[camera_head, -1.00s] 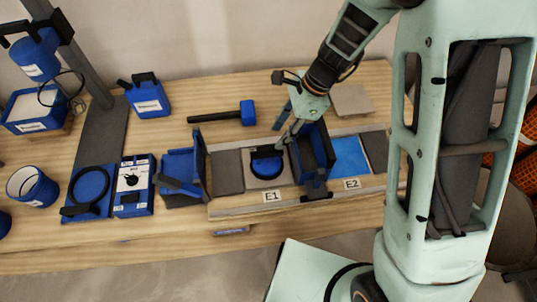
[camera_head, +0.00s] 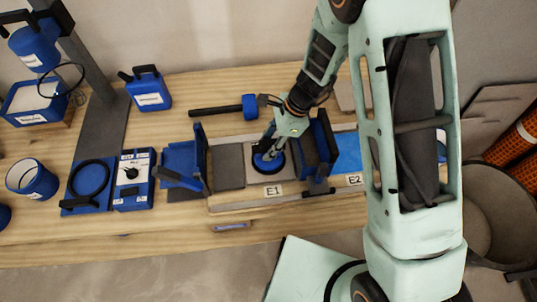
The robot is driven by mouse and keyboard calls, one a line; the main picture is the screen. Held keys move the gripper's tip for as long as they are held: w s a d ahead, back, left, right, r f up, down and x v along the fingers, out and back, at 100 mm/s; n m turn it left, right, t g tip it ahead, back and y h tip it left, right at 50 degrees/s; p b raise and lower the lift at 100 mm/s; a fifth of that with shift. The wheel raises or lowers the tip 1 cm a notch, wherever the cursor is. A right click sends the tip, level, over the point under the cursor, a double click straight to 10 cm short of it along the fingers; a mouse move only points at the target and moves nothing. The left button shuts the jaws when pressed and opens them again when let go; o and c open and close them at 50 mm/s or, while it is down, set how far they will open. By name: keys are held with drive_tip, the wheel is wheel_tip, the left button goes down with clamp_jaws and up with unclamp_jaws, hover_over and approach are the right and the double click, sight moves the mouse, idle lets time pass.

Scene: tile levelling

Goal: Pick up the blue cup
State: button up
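A round blue cup-like piece (camera_head: 268,164) sits on the light tile at the place marked E1. My gripper (camera_head: 268,146) is right over it, pointing down, with its fingertips at the piece's top. The fingers cover the black handle, so I cannot tell whether they are shut on it. A hollow blue cup (camera_head: 33,181) with a white label stands upright at the left of the table, far from my gripper.
Blue upright frames stand left (camera_head: 200,155) and right (camera_head: 323,145) of the E1 tile, close to my gripper. A mallet (camera_head: 228,110) lies behind. A blue box with a knob (camera_head: 134,178) and a ring (camera_head: 89,180) lie left. A bin (camera_head: 498,215) stands right.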

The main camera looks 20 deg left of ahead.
sight(266, 142)
clamp_jaws()
drive_tip(key=shift+r, duration=0.15)
drive_tip(key=shift+r, duration=0.25)
wheel_tip(266, 142, up, 2)
drive_tip(key=shift+r+p, duration=0.1)
drive_tip(key=shift+p, duration=0.2)
drive_tip(key=s+d+r+p, duration=0.4)
drive_tip(key=s+r, duration=0.1)
drive_tip(key=r, duration=0.3)
drive_tip(key=s+d+r+p, duration=0.3)
drive_tip(key=s+r, duration=0.3)
drive_tip(key=r, duration=0.3)
drive_tip(key=shift+s+d+p, duration=0.3)
drive_tip(key=shift+d+p, duration=0.1)
drive_tip(key=shift+p, duration=0.2)
